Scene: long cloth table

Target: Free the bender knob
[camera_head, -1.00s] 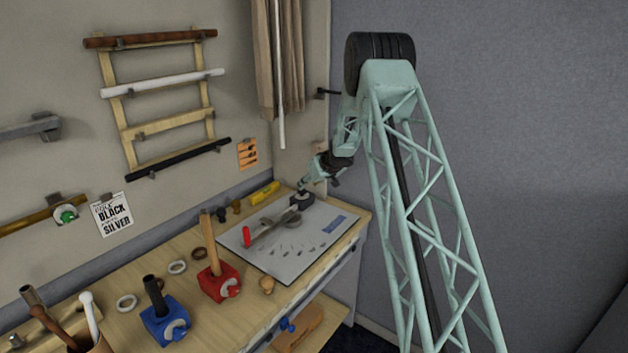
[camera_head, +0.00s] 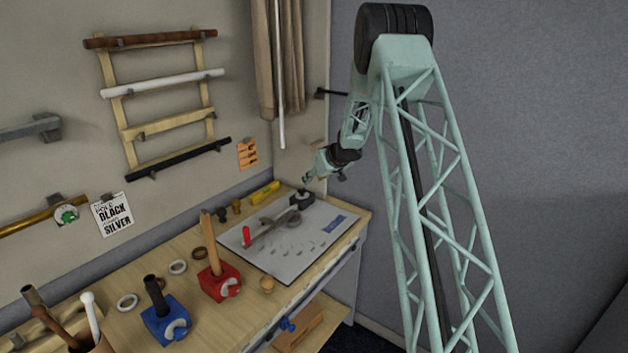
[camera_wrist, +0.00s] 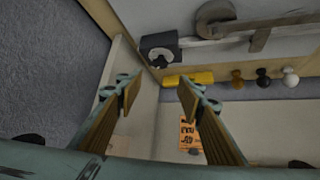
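The bender (camera_head: 268,228) is a long grey bar tool with a round grey part and a red grip (camera_head: 247,236), lying on a white board. A dark block (camera_head: 303,199) sits at its far end. In the wrist view this block (camera_wrist: 160,45) is at the upper middle, with a small dark knob-like part (camera_wrist: 159,62) on its near side. I cannot tell for sure whether that is the bender knob. My gripper (camera_head: 306,179) is above the block, apart from it. In the wrist view my gripper (camera_wrist: 160,91) is open, with nothing between its fingers.
A yellow piece (camera_head: 265,192) lies by the wall, with small finials (camera_wrist: 262,77) beside it. The side wall (camera_head: 500,130) is close on the right.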

